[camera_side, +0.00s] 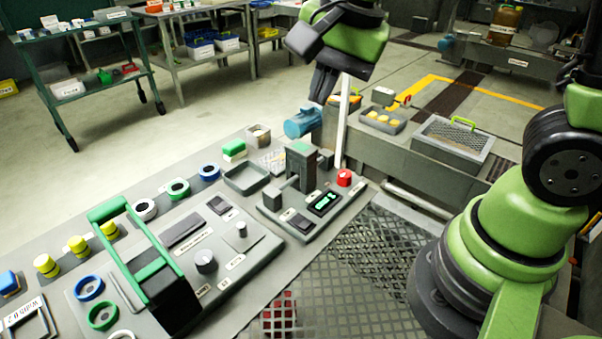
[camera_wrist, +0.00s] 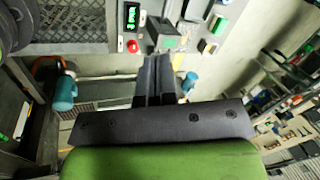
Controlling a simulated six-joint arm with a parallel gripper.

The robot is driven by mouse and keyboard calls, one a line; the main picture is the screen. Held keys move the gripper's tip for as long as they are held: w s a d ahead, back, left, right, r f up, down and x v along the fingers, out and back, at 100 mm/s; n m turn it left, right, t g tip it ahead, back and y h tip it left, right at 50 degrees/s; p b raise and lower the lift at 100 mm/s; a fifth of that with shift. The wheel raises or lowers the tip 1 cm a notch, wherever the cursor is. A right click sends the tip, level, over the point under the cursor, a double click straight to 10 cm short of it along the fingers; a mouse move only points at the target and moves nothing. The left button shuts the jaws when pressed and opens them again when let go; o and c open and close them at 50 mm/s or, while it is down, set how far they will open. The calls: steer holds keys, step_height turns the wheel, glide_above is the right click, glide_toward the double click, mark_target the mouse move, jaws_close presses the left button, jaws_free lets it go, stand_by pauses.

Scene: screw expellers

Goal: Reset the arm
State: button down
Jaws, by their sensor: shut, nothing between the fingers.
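My gripper (camera_side: 322,88) hangs from my green arm at the upper middle of the side view, above the far end of the workbench. Its dark fingers are together and hold nothing. In the wrist view the gripper (camera_wrist: 157,60) shows its two dark fingers side by side with no gap that I can make out. A grey-green block-shaped machine (camera_side: 301,165) with a lit green display (camera_side: 325,202) and a red button (camera_side: 344,178) stands on the bench below the gripper. The fingers are apart from it.
A black box with a green handle frame (camera_side: 165,285) stands on the bench at the front left. A blue motor-like cylinder (camera_side: 303,123) lies behind the machine. A mesh-topped box (camera_side: 452,143) sits to the right. A white upright post (camera_side: 342,120) rises close to the gripper.

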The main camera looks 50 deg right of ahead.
steer(key=s+d+r+n+t+y, duration=0.1)
steer(key=s+r+n+t, duration=0.3)
steer(key=s+n, duration=0.5)
steer(key=s+r, duration=0.2)
steer(key=s, duration=0.1)
steer(key=shift+d+r, duration=0.1)
